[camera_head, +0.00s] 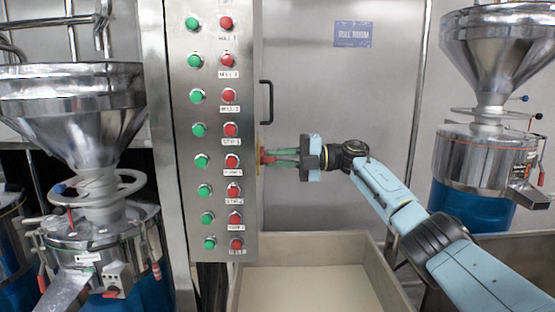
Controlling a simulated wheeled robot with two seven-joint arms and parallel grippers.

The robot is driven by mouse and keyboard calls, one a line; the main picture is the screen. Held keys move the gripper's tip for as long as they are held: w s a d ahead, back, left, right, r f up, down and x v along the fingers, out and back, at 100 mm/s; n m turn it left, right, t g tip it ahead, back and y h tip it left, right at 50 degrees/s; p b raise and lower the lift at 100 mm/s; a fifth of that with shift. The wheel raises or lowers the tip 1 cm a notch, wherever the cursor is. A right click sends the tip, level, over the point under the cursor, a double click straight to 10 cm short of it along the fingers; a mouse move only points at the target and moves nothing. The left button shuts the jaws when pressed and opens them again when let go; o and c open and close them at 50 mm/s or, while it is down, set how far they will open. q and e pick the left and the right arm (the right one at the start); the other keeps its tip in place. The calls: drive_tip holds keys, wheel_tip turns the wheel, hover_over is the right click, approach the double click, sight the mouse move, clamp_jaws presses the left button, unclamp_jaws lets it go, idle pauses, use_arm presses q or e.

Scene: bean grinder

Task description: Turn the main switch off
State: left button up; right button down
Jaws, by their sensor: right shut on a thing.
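The main switch (267,157) is a small red part on a yellow plate at the right side of the tall metal control panel (242,190). My right gripper (277,157) reaches it from the right, level with it. Its greenish fingers are shut on the red switch, and they hide part of it. The exact angle of the switch handle is too small to tell. My left gripper is not in the head view.
The panel's front carries a column of green buttons (201,160) and a column of red ones (231,161). Metal grinders with hoppers stand at left (75,100) and right (492,60). An open bin (375,262) lies below my right arm. A black door handle (268,102) is above the gripper.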

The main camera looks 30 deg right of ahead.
drive_tip(key=c, duration=1.4)
unclamp_jaws()
drive_tip(key=b+v, duration=0.1)
drive_tip(key=v, duration=1.2)
drive_tip(key=shift+d, duration=0.25)
drive_tip(key=shift+s+f, duration=0.1)
